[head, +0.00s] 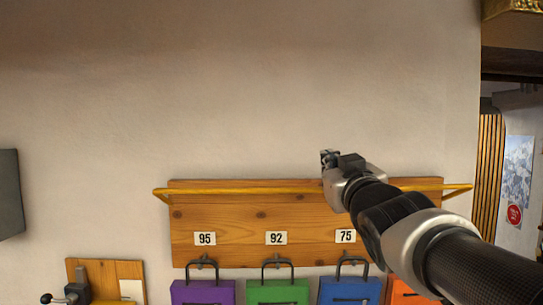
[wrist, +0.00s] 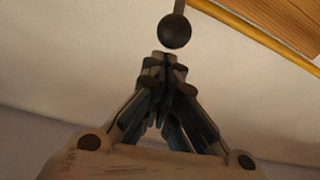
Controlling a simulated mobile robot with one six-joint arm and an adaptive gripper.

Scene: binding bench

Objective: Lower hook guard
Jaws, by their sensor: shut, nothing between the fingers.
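The hook guard is a yellow bar (head: 245,190) running across the top of a wooden hook board (head: 225,218); its ends reach past the board's sides. It also shows at the upper right of the wrist view (wrist: 258,36). My gripper (head: 328,158) is above the bar, right of the board's middle. In the wrist view my gripper (wrist: 163,62) is shut and empty. A dark ball knob (wrist: 174,31) on a thin stem lies just beyond the fingertips, with a small gap in the picture. Whether the knob joins the bar cannot be told. My arm hides part of the bar's right half.
Purple (head: 203,292), green (head: 277,291) and blue (head: 349,290) cases hang from hooks under labels 95, 92 and 75. An orange case (head: 402,294) is partly behind my arm. A wooden panel with a lever (head: 75,290) is at lower left. The wall above is bare.

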